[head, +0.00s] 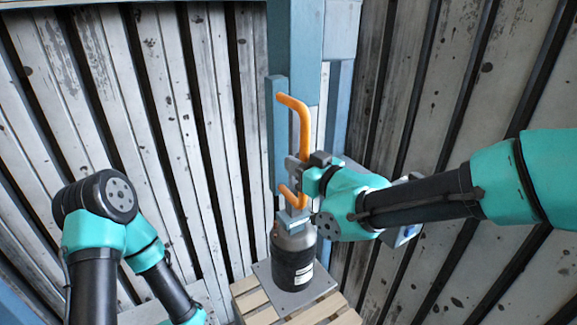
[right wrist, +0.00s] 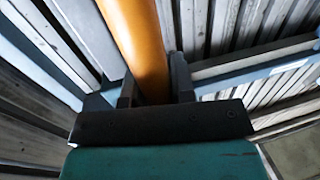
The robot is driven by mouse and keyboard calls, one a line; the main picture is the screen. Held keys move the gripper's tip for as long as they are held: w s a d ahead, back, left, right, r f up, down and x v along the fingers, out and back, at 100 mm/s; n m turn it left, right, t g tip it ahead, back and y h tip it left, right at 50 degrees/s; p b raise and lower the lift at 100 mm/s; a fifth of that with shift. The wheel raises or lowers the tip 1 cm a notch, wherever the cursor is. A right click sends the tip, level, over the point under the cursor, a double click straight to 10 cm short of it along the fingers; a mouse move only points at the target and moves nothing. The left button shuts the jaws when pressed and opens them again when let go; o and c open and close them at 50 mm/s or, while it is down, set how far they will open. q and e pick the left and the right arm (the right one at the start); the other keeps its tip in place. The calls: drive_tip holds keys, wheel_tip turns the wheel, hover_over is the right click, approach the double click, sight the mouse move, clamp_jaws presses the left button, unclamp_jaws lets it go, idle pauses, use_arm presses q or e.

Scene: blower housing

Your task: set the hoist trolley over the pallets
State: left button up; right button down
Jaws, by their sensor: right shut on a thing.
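The hoist trolley shows as a blue upright bar (head: 280,130) with an orange handle (head: 302,120) on its front. My right gripper (head: 299,172) is shut on the lower part of this handle. In the right wrist view the orange handle (right wrist: 138,40) runs up from between the fingers (right wrist: 153,90). Below the bar, a grey and black cylinder (head: 293,262) stands upright on a grey plate on a slatted wooden pallet (head: 250,301). A blue block tops the cylinder; I cannot tell whether it joins the bar. My left arm is at the lower left, its gripper out of view.
A blue post (head: 308,50) and beam stand behind the bar. Worn slatted surfaces fill both sides. Pale boards (head: 145,312) at the lower left may be another pallet; my left arm partly hides them.

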drive_tip(key=shift+w+d, duration=0.15)
drive_tip(key=shift+d, duration=0.05)
drive_tip(key=c, duration=1)
unclamp_jaws()
drive_tip(key=shift+o, duration=0.2)
